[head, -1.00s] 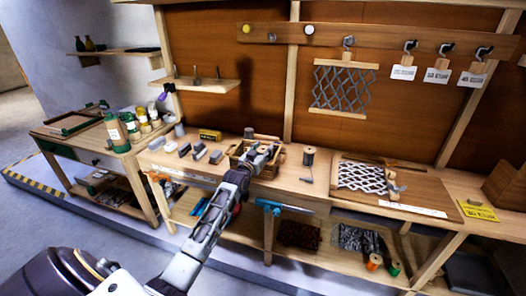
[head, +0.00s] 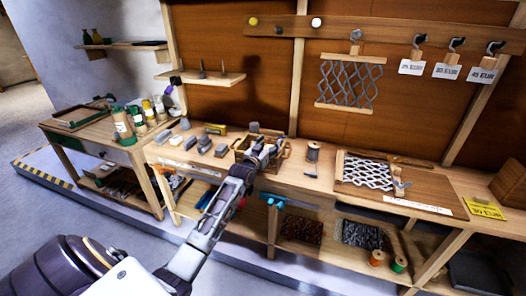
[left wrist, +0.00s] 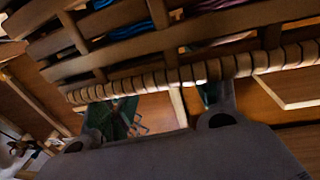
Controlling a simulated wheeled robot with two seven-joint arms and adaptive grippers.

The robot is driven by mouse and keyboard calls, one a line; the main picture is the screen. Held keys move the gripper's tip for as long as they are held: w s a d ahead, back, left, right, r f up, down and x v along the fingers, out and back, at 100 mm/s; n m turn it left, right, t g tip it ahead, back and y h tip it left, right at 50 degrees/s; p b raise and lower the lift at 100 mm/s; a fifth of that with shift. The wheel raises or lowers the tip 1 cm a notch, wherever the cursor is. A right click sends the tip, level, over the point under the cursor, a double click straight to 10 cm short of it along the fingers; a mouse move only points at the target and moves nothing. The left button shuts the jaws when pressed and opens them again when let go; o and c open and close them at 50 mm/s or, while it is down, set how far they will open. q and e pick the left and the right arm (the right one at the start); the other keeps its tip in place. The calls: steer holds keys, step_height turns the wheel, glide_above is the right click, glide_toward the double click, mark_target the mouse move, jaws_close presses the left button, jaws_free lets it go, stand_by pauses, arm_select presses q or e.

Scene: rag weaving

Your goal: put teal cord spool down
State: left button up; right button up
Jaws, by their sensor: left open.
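My left gripper (head: 264,152) is open at the woven basket (head: 286,151) on the long bench. In the left wrist view its fingers (left wrist: 158,112) are apart beside the basket's wrapped rim (left wrist: 165,78). Blue-teal cord (left wrist: 127,26) shows between the basket slats, with purple and pink cord near it. I cannot tell whether this is the teal cord spool; most of the basket's contents are hidden in the head view. Nothing is clearly held between the fingers. My right gripper is not in view.
Several grey blocks (head: 204,144) lie to the left. A board with grey netting (head: 366,173) is farther right. Under the bench, a shelf holds dark bundles (head: 361,234) and orange and green spools.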

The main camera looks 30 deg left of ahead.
arm_select(q)
steer(key=shift+a+f, duration=0.1)
steer(key=shift+a, duration=0.1)
steer(key=shift+s+f, duration=0.1)
steer(key=shift+s, duration=0.55)
steer(key=shift+s+d, duration=0.15)
steer(key=shift+s, duration=0.6)
steer(key=s+d, duration=0.1)
steer(key=s, duration=0.8)
steer(key=shift+r, duration=0.4)
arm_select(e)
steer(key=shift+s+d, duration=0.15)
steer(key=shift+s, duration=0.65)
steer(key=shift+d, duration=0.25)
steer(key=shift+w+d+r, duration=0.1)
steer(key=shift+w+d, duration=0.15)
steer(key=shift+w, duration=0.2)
